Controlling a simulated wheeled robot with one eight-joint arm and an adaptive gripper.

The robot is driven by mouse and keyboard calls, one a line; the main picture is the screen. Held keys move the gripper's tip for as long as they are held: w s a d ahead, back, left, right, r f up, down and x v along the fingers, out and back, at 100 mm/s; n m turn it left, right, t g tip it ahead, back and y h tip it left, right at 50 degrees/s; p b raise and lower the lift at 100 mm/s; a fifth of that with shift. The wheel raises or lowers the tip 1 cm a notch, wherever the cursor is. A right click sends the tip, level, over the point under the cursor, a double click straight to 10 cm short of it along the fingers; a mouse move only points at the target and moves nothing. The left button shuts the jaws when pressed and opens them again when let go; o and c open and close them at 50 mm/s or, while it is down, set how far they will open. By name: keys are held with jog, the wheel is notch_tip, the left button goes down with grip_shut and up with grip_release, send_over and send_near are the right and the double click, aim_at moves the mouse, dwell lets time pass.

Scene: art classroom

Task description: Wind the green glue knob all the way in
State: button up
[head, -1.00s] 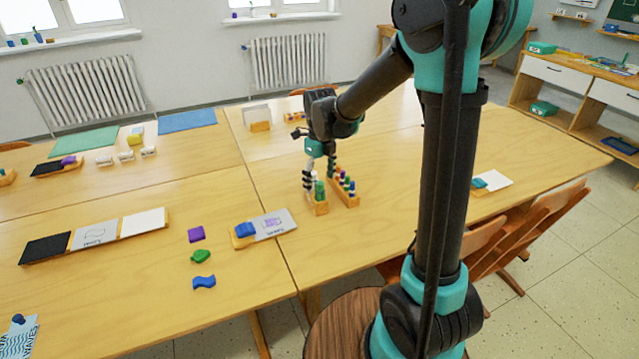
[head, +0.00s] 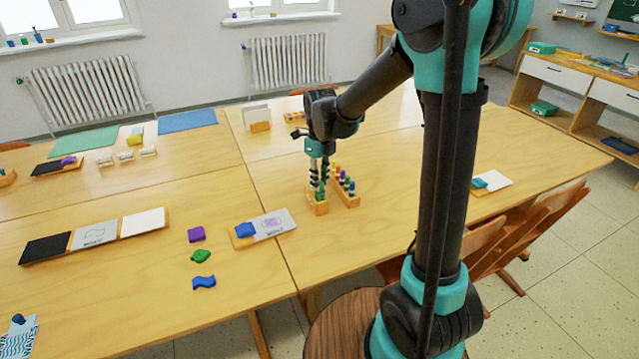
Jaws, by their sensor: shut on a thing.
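A small wooden holder (head: 319,208) stands on the table near the middle of the view. A green glue stick with its knob (head: 320,194) is in it, mostly covered by the fingers. My gripper (head: 320,185) points straight down over the holder and is shut on the green knob, one dark finger on each side. The knob is too small and too covered to show how far it is wound.
A second wooden rack (head: 348,199) with several coloured sticks stands close on the right of the holder. A card tray with a blue piece (head: 245,229) lies to the left. Purple (head: 196,233), green (head: 201,256) and blue (head: 204,282) pieces lie further left.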

jog(key=n, duration=0.4)
jog(key=shift+n, duration=0.3)
jog(key=n, duration=0.4)
jog(key=shift+n, duration=0.3)
jog(key=o, duration=1.5)
jog(key=shift+o, duration=0.2)
jog(key=shift+r, duration=0.1)
jog(key=shift+r, duration=2.9)
